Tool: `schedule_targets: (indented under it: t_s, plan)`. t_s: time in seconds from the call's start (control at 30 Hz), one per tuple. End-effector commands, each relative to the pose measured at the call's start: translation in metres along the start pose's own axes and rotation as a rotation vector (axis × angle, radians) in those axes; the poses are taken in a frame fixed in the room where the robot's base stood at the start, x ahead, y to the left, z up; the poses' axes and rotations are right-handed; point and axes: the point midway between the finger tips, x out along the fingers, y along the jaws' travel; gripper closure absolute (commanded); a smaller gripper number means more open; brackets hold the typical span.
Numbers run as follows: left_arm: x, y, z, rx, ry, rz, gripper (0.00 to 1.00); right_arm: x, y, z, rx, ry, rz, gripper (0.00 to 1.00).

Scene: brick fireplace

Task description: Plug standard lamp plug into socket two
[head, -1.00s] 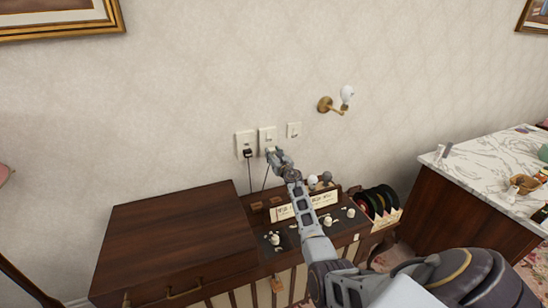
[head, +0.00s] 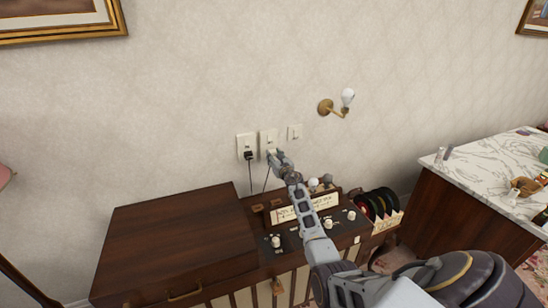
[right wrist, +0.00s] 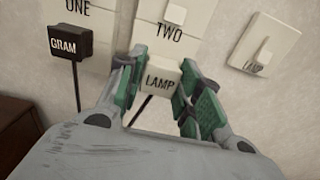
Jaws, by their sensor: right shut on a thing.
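The pale plug marked LAMP (right wrist: 160,84) sits between the fingers of my right gripper (right wrist: 162,92), which is shut on it. The plug is in front of the lower part of the plate of socket two (right wrist: 172,36), just below the word TWO. I cannot tell whether its pins are in the socket. A dark cord runs down from it. In the head view my right gripper (head: 277,159) is at the wall, at the bottom of the socket two plate (head: 268,138). My left gripper is not in view.
A black GRAM plug (right wrist: 70,42) is in socket one, left of socket two. A LAMP switch (right wrist: 262,50) is to the right. A wooden gramophone cabinet (head: 175,235) stands below, with a record rack (head: 385,203) beside it. A brass wall lamp (head: 328,107) is above right.

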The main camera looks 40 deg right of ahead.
Motion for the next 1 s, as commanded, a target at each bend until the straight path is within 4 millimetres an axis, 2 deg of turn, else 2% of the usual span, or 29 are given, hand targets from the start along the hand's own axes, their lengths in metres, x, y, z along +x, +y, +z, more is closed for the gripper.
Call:
schedule_targets:
  t_s: [0.53,0.77,1.0]
  plan:
    - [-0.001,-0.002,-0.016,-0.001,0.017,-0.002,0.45,0.0,0.0,0.0,-0.002,0.0,0.001,1.0]
    - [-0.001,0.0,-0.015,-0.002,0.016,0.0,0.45,0.0,0.0,0.0,-0.001,0.0,0.0,1.0]
    - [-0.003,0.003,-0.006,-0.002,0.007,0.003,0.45,0.0,0.0,0.0,-0.002,0.0,0.0,1.0]
